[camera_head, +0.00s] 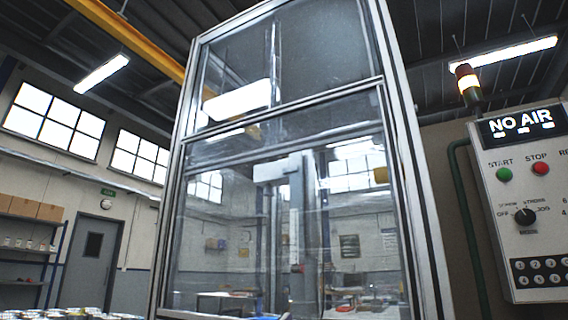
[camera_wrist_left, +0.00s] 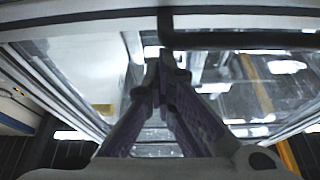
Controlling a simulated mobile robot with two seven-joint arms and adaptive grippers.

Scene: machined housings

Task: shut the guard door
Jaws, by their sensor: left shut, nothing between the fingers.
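The guard door is a clear pane in a metal frame on the tall machine enclosure (camera_head: 418,190). In the head view, two horizontal rails (camera_head: 290,108) cross the glazed front, with clear panes above and below. I cannot tell from this how far the door stands open. My left gripper (camera_wrist_left: 166,62) shows in the left wrist view, its purple-grey fingers closed together and empty. Its tips are close to a dark bar (camera_wrist_left: 240,40) by the glazed frame; whether they touch is unclear. I do not make out the left gripper in the head view. My right gripper is in neither view.
A control panel (camera_head: 528,215) with start and stop buttons and a lit "NO AIR" sign (camera_head: 524,124) stands right of the enclosure. A signal lamp (camera_head: 468,84) rises above it. Shelving (camera_head: 30,245) and a grey door (camera_head: 92,250) stand far back left.

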